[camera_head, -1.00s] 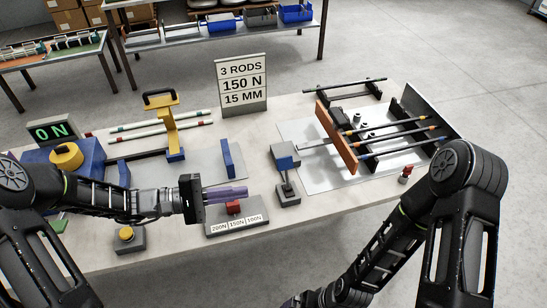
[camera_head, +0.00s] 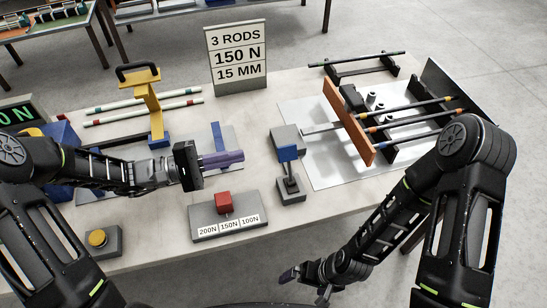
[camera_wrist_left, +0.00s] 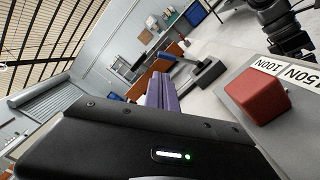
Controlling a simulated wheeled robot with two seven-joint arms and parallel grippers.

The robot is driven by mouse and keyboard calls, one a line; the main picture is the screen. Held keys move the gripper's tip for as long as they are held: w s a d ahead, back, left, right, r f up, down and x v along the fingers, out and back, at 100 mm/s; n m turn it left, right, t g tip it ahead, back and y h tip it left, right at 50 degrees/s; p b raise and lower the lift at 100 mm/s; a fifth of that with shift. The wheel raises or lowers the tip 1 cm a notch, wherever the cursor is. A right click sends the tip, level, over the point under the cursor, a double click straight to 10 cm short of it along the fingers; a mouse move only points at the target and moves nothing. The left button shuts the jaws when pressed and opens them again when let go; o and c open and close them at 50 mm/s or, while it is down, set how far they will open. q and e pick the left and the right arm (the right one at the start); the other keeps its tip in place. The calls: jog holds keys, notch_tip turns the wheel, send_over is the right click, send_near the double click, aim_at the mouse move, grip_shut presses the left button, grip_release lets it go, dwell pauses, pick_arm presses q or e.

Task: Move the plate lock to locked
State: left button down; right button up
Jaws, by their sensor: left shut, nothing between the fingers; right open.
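A small lever with a blue knob (camera_head: 288,153) stands on a grey base (camera_head: 291,192) in front of a grey block; it looks to be the plate lock. It stands roughly upright in the head view. My left gripper (camera_head: 236,157) has its purple fingers shut and empty, to the left of the lever and apart from it. My right gripper (camera_head: 308,280) is open and empty at the table's front edge, away from the lever. The orange plate (camera_head: 347,122) stands upright at right.
A red selector block (camera_head: 224,203) sits by the 200N, 150N, 100N labels, below the left gripper in the head view. A yellow button (camera_head: 97,238) is at front left. Rods (camera_head: 410,112) run behind the orange plate. Table between selector and lever is clear.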

aim_at(289, 165)
pick_arm(q)
jog(key=shift+f, duration=0.6)
pick_arm(e)
jog(key=shift+f, duration=0.5)
pick_arm(q)
jog(key=shift+r, duration=0.1)
jog(key=p+x, duration=0.2)
jog(key=x, duration=0.8)
pick_arm(e)
notch_tip(289, 165, up, 2)
jog(key=shift+r, duration=0.1)
jog(key=shift+f, duration=0.25)
